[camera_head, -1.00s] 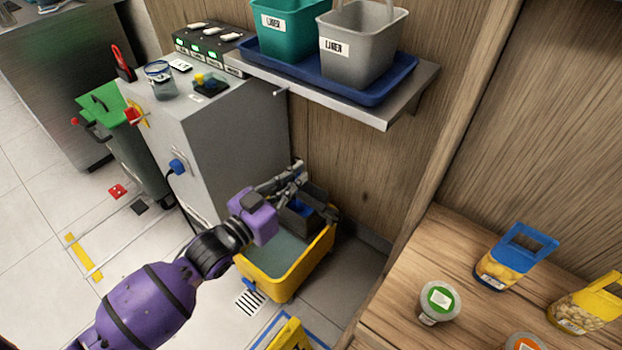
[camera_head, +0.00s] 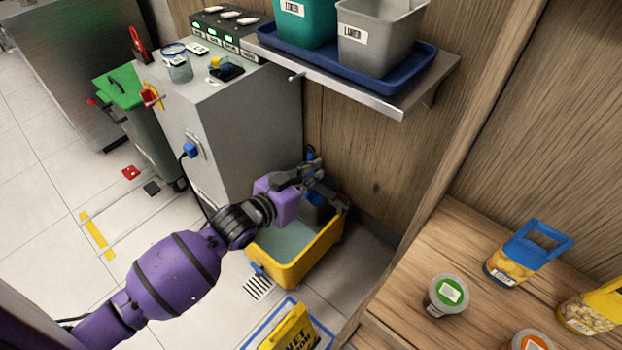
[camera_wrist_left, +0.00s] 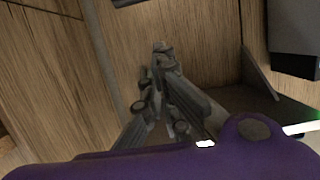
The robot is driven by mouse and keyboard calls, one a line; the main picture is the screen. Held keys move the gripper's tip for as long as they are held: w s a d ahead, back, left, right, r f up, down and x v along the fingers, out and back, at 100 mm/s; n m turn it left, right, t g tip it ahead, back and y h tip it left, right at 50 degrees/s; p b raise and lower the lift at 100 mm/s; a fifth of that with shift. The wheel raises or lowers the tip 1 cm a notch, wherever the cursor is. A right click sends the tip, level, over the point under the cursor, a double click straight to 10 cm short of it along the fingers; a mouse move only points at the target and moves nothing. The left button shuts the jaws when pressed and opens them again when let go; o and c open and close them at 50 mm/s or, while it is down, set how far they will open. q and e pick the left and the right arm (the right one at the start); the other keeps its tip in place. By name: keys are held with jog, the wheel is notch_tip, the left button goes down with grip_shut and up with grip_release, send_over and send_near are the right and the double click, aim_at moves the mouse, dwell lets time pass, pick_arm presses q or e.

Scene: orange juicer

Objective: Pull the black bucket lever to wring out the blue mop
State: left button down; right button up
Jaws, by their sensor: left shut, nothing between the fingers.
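The yellow mop bucket (camera_head: 312,258) stands on the floor beside the grey cabinet, with greyish water in it. Its dark wringer (camera_head: 313,214) at the back is mostly hidden behind my left arm and gripper. My left gripper (camera_head: 316,168) is shut and empty, above the back of the bucket; the left wrist view shows its closed fingers (camera_wrist_left: 163,55) in front of the wood wall. A small blue piece (camera_head: 310,153) shows just above the gripper; I cannot tell what it belongs to. I cannot clearly make out the black lever or the blue mop. My right gripper is not in view.
The grey cabinet (camera_head: 240,125) stands left of the bucket and the wood wall (camera_head: 350,150) behind it. A metal shelf (camera_head: 390,103) juts out above. A wooden counter (camera_head: 405,290) with food tubs is at the right. A yellow sign (camera_head: 290,330) is at the front.

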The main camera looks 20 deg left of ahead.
pick_arm(q)
send_over(324, 189)
jog(key=w, duration=0.2)
notch_tip(324, 189, down, 2)
jog(key=shift+s+d+f, duration=0.1)
jog(key=shift+s+f, duration=0.25)
jog(key=shift+f, duration=0.25)
jog(key=shift+s+f, duration=0.3)
jog(key=shift+f, duration=0.25)
jog(key=shift+s+f+b, duration=0.3)
jog(key=shift+f, duration=0.05)
